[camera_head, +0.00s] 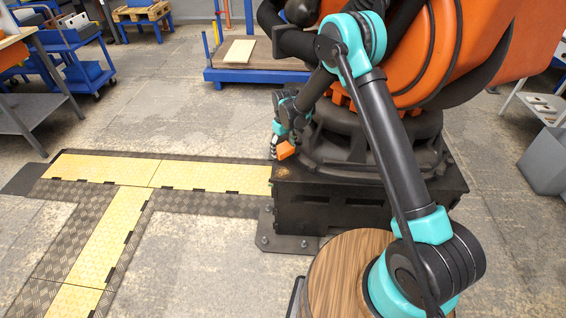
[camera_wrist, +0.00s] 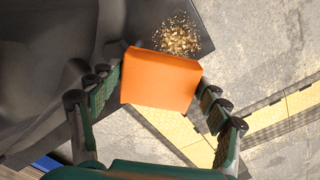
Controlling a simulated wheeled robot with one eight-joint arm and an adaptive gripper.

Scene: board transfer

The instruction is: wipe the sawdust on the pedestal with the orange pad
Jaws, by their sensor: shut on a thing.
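The orange pad (camera_wrist: 160,80) is held between the fingers of my gripper (camera_wrist: 161,92) in the wrist view. In the head view my gripper (camera_head: 282,138) points down at the left edge of the black pedestal (camera_head: 320,208), with the orange pad (camera_head: 286,151) at its tip. A patch of golden sawdust (camera_wrist: 178,36) lies on a dark corner of the pedestal (camera_wrist: 203,22), just beyond the pad in the wrist view. A small brownish spot of sawdust (camera_head: 282,171) shows below the pad in the head view. I cannot tell whether the pad touches the surface.
A large orange robot arm (camera_head: 440,50) stands on the pedestal, close beside my gripper. Yellow and dark floor plates (camera_head: 110,168) run left from the pedestal. A round wooden top (camera_head: 345,265) is in front. A blue platform (camera_head: 250,75) is behind; concrete floor lies open at left.

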